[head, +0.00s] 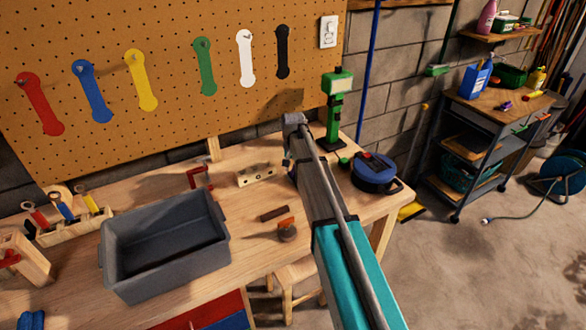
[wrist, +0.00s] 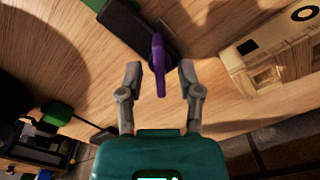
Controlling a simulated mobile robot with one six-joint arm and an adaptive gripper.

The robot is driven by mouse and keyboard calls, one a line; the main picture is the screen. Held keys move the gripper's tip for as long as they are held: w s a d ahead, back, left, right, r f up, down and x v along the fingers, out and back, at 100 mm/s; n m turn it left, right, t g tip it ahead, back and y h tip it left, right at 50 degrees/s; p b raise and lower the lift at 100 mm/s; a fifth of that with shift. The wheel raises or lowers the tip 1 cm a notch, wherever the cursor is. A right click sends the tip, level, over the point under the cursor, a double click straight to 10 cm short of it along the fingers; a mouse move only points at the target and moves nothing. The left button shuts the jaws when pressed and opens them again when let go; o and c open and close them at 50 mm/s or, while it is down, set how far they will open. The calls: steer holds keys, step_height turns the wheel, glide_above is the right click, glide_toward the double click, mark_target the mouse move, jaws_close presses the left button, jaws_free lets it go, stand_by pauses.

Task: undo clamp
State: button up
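A purple handle (wrist: 158,66), upright in the wrist view, stands between the two fingers of my gripper (wrist: 160,72). It lies beside a dark flat bar (wrist: 124,22) on the wooden bench; it looks like the clamp's lever, but I cannot tell for certain. My gripper is open, with a gap on each side of the handle, and I see no contact. In the head view my arm hides the handle and most of the gripper.
A red clamp-shaped piece (head: 200,178), a grey bin (head: 165,245), a green stand (head: 334,110) and a round blue-black case (head: 377,175) stand on the workbench (head: 130,205).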

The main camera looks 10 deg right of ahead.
jaws_close()
steer(key=shift+n, duration=0.4)
steer(key=n, duration=0.3)
steer(key=shift+s+n, duration=0.2)
steer(key=shift+n, duration=2)
steer(key=shift+s, duration=0.1)
steer(key=shift+o, duration=0.5)
jaws_free()
steer(key=shift+w+f, duration=0.1)
steer(key=shift+w, duration=0.1)
